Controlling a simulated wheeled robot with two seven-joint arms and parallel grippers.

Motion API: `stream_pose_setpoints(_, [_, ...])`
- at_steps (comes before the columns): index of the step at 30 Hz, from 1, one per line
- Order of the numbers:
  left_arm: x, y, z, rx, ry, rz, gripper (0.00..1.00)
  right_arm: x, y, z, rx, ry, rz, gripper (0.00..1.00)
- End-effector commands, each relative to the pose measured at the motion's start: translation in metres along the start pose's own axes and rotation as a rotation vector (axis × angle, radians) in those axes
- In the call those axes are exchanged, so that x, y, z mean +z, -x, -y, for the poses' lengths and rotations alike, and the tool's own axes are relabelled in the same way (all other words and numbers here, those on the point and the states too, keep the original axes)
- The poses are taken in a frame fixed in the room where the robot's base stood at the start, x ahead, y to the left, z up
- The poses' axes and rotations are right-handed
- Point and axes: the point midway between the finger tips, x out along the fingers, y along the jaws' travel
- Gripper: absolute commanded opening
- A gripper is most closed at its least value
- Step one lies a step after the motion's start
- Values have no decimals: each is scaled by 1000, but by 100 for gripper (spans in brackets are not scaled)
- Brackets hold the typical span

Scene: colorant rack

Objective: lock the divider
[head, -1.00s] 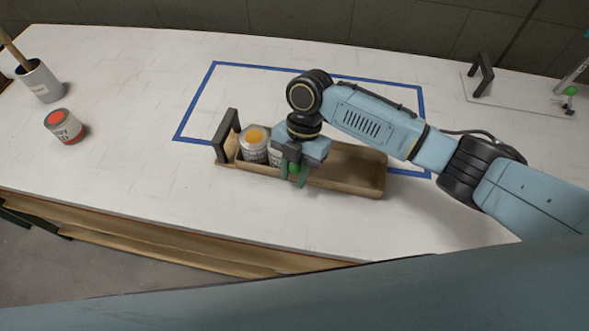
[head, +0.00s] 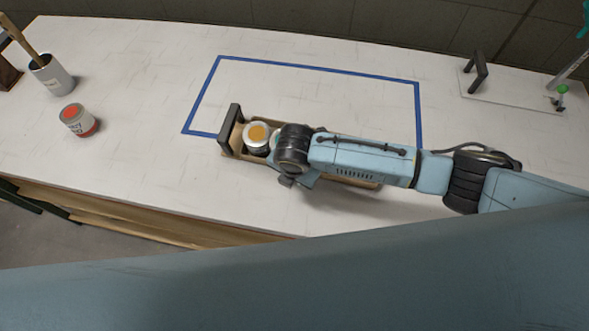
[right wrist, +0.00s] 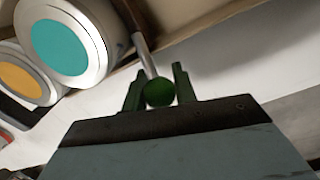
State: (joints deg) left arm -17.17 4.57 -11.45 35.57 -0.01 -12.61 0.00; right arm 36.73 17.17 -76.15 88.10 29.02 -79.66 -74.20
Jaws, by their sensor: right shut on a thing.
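A brown wooden rack (head: 228,150) with a black end handle (head: 231,129) stands at the blue outline's front edge. It holds a can with an orange top (head: 257,134) and one with a teal top, clear in the right wrist view (right wrist: 66,42). There a grey metal lever (right wrist: 146,56) ends in a green knob (right wrist: 159,94). My right gripper (right wrist: 158,80) is shut on this knob, its green fingers on either side. In the head view my right wrist hides the knob, the fingers and much of the rack. I cannot make out the divider. My left gripper is not in view.
A red-topped can (head: 77,119) and a white cup (head: 51,75) with a wooden handle in it stand at left. A pale plate (head: 510,90) with a black handle and a green knob lies back right. The blue-outlined area (head: 320,95) is mostly clear.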

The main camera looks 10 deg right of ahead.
Motion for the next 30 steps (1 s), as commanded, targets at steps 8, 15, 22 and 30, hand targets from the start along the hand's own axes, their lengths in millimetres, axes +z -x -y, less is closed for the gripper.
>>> stream_pose_setpoints(8, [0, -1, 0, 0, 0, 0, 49, 2, -5, 4, -9, -4, 10, 0])
stream_pose_setpoints(15, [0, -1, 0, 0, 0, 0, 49, 3, -6, 6, -14, -5, 10, 0])
stream_pose_setpoints(22, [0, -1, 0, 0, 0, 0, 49, 3, -6, 7, -16, -5, 9, 0])
stream_pose_setpoints(30, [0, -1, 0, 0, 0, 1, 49, 2, -7, 8, -19, -4, 9, 0])
